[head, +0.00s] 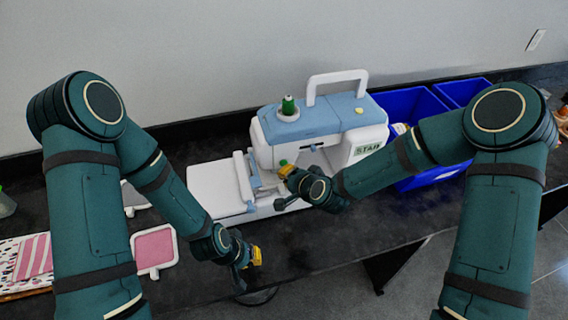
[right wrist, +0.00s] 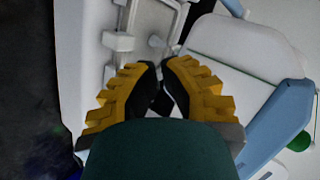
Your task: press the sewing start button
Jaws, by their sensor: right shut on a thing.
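The white and light-blue sewing machine (head: 320,122) stands on the dark table, with a green spool (head: 289,105) on top. My right gripper (head: 284,171) is low at the machine's front, by its needle area. A small green spot (head: 283,162) shows right beside its fingertips; I cannot tell whether it is the start button. In the right wrist view, the yellow-padded fingers (right wrist: 161,78) are drawn together over the white machine (right wrist: 238,52). What they grip is hidden. My left gripper (head: 252,257) is low near the table's front edge, away from the machine; its opening is unclear.
Blue bins (head: 412,104) stand right of the machine, behind my right arm. A pink, white-framed panel (head: 154,248) and patterned fabric (head: 30,259) lie at the left. The dark tabletop in front of the machine (head: 335,238) is clear.

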